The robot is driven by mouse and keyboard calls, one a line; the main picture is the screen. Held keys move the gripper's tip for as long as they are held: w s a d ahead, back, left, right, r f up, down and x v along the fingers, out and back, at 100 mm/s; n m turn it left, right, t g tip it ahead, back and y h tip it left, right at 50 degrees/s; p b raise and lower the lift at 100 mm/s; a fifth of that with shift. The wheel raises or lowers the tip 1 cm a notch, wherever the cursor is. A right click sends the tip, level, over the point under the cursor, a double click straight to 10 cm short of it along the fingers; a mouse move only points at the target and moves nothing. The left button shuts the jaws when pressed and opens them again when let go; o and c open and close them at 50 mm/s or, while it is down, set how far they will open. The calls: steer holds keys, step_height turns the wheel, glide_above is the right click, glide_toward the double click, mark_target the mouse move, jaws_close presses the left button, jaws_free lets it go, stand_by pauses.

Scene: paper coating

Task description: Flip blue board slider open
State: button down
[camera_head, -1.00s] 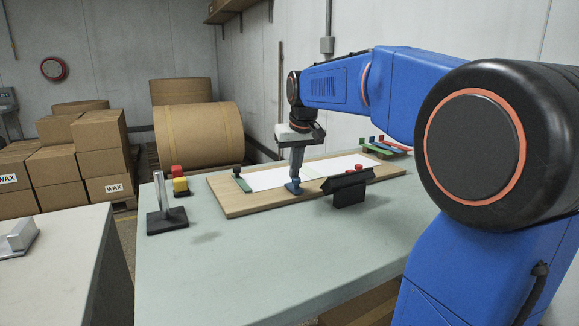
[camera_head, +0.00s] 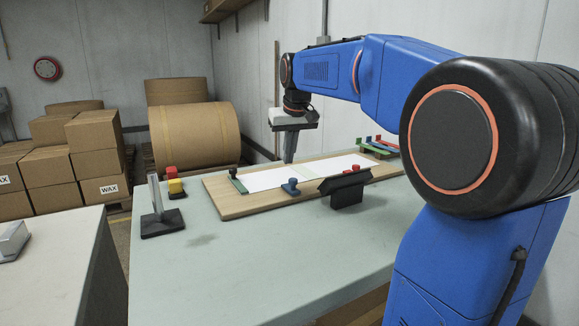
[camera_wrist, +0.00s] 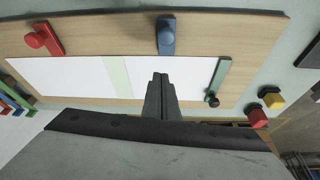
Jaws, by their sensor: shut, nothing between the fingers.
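The blue board slider (camera_head: 291,187) sits at the near long edge of the wooden board (camera_head: 236,207), beside the white paper sheet (camera_head: 273,179). It also shows in the wrist view (camera_wrist: 166,36), pointing away from the paper and lying off it. My gripper (camera_head: 289,160) is shut and empty. It hangs above the far side of the paper, apart from the slider. In the wrist view its closed fingertips (camera_wrist: 160,77) point over the paper, below the blue slider in the picture. A red slider (camera_wrist: 43,39) and a green clamp bar (camera_wrist: 220,80) are also on the board.
A black stand (camera_head: 345,190) stands at the board's near side. A metal post on a black base (camera_head: 162,225) and red and yellow blocks (camera_head: 174,183) stand left of the board. Colored bars (camera_head: 378,147) lie at the far right. The front tabletop is clear.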

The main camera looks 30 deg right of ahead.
steer(key=v, duration=0.6)
steer(key=shift+r, duration=0.1)
stand_by(0.4)
